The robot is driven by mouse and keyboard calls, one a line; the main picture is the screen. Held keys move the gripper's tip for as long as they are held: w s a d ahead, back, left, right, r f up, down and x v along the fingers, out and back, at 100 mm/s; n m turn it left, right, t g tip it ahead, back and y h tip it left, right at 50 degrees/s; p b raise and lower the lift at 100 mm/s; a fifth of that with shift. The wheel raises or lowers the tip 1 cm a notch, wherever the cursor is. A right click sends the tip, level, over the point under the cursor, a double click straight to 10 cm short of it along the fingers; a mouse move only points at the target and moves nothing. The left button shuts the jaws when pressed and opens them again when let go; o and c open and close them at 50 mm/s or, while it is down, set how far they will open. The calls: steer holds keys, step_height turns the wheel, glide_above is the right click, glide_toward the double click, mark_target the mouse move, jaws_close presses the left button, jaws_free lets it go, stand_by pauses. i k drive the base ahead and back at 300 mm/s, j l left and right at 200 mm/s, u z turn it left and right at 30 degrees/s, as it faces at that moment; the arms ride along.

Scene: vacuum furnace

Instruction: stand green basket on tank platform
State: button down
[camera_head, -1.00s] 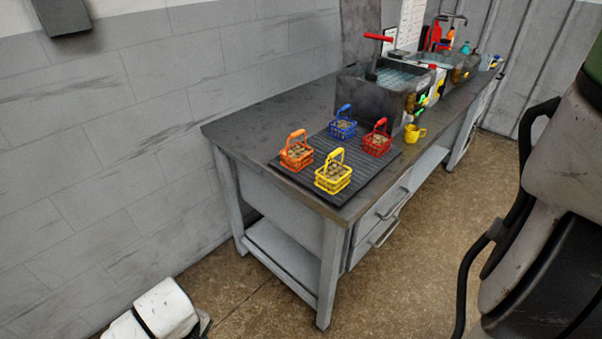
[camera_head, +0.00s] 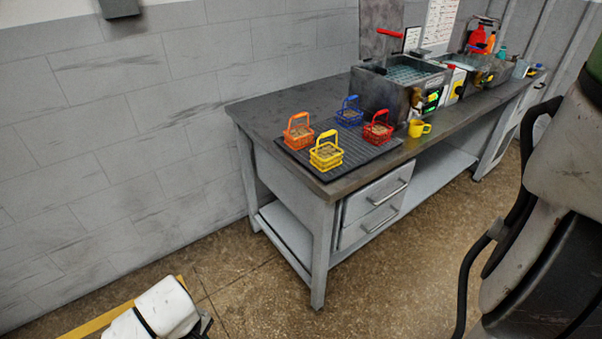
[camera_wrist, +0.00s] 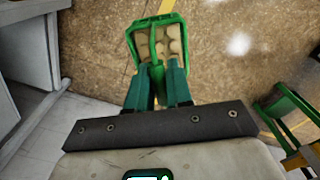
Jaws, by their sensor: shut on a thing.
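The green basket (camera_wrist: 134,46) holds several tan round pieces and shows at the top middle of the wrist view. My gripper (camera_wrist: 158,72) is shut on its handle, and the basket hangs over the brown floor. In the head view a dark open tank (camera_head: 385,97) stands on the workbench, with a pale grid-like surface (camera_head: 408,72) inside, which may be the tank platform. A red handle (camera_head: 390,31) rises at its back. A second tank (camera_head: 476,74) stands farther along the bench. The green basket is out of the head view.
Orange (camera_head: 298,140), yellow (camera_head: 327,155), blue (camera_head: 349,115) and red (camera_head: 377,131) baskets stand on a ribbed black mat (camera_head: 350,160) in front of the tank. A yellow cup (camera_head: 418,129) is beside it. A green-framed thing (camera_wrist: 285,106) is at the wrist view's right.

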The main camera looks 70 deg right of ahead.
mark_target(408, 74)
steer(key=k+z, duration=0.15)
steer(key=z, duration=0.25)
steer(key=k+l+z, duration=0.15)
steer(key=z, duration=0.25)
